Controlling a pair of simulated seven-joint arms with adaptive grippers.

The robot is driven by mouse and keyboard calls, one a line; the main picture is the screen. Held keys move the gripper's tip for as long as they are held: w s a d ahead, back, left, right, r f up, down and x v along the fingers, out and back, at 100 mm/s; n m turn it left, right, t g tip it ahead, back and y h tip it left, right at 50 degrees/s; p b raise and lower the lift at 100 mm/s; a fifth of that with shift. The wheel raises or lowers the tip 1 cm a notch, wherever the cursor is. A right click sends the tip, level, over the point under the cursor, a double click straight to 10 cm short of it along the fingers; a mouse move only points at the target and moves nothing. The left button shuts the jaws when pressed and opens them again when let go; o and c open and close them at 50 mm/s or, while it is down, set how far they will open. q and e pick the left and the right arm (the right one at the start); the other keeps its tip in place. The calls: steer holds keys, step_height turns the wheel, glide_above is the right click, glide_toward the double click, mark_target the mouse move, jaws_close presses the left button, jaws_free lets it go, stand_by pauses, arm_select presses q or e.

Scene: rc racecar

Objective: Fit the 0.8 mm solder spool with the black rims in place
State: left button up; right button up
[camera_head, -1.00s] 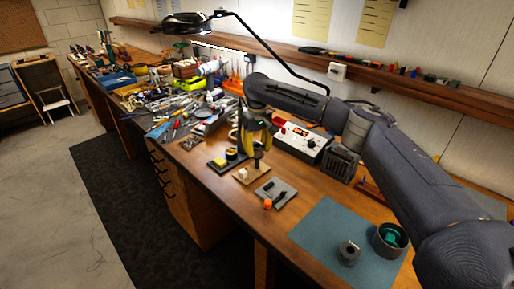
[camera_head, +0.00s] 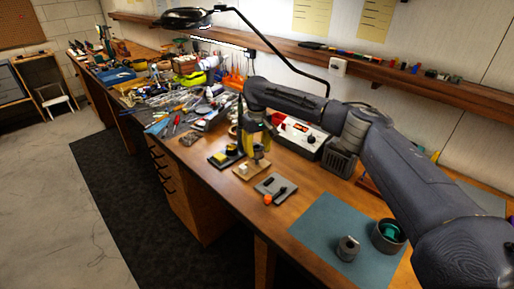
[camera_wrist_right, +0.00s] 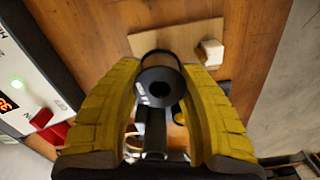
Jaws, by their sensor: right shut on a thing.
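The spool with the black rims (camera_wrist_right: 159,82) sits between the yellow fingers of my right gripper (camera_wrist_right: 160,95) in the right wrist view. The gripper is shut on it, with one round rim facing the camera. Beyond the spool is a light wooden base (camera_wrist_right: 178,38) with a small white block (camera_wrist_right: 210,52); I cannot tell whether the spool touches it. In the head view my right gripper (camera_head: 256,150) is above or just behind the wooden base (camera_head: 240,175), and the spool is hard to make out. My left gripper is out of view.
A black stand with a yellow sponge (camera_head: 226,157) is left of the base. A grey plate with an orange-tipped part (camera_head: 276,187) is in front. A white soldering station (camera_head: 300,137) stands close on the right. A blue mat (camera_head: 325,225) carries a grey spool (camera_head: 347,249) and a dark cup (camera_head: 388,236).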

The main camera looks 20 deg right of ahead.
mark_target(257, 163)
steer(key=shift+f, duration=1.7)
steer(key=o, duration=1.1)
steer(key=shift+o, duration=0.8)
steer(key=shift+r, duration=4.45)
